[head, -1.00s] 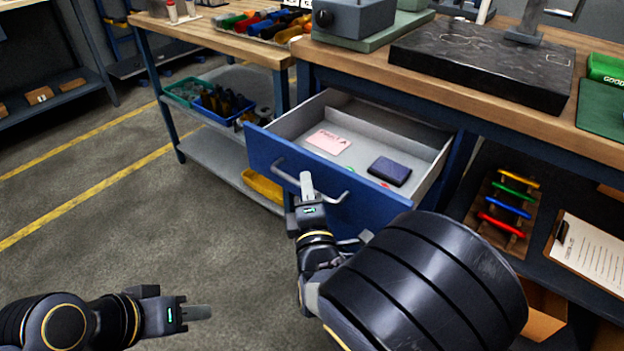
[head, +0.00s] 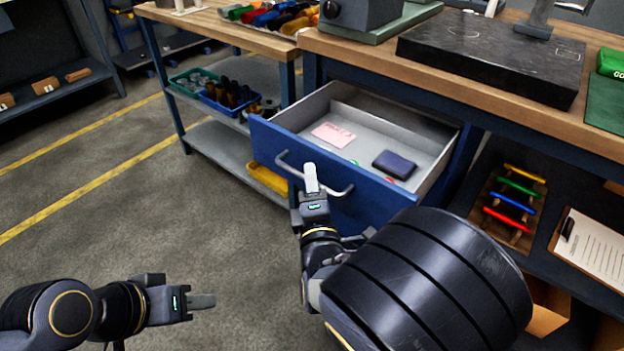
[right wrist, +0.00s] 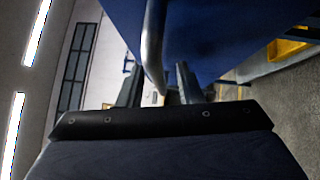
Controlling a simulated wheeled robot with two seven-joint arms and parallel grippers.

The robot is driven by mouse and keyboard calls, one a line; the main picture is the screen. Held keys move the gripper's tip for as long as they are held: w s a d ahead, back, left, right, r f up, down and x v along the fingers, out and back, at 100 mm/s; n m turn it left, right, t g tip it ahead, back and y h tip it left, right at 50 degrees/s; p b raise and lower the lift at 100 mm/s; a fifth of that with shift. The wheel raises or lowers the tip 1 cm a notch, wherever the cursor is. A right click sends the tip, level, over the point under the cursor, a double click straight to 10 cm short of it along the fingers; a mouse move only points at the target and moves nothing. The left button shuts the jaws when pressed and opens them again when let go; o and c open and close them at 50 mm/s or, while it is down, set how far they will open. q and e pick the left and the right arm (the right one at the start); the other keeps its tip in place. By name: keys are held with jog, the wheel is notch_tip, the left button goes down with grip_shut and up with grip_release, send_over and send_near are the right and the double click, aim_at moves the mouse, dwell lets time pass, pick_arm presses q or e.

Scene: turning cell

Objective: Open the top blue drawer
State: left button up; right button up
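The blue drawer (head: 355,206) under the workbench top is pulled well out, its grey inside showing. Its curved metal handle (head: 335,192) runs across the front. My right gripper (head: 311,178) is at the middle of this handle. In the right wrist view the handle (right wrist: 152,45) passes between the two fingers, which stand apart with a gap visible beside it. My left gripper (head: 202,301) is low at the left over the floor, away from the drawer; its finger spacing is not clear.
Inside the drawer lie a pink card (head: 333,135) and a dark blue wallet-like item (head: 394,164). A dark stone plate (head: 490,55) is on the bench above. A side shelf (head: 222,146) stands left of the drawer. The floor at left is clear.

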jog(key=r+v, duration=0.1)
jog(key=v, duration=0.6)
jog(key=shift+f+p, duration=0.4)
jog(key=shift+f, duration=0.05)
jog(key=shift+s, duration=0.15)
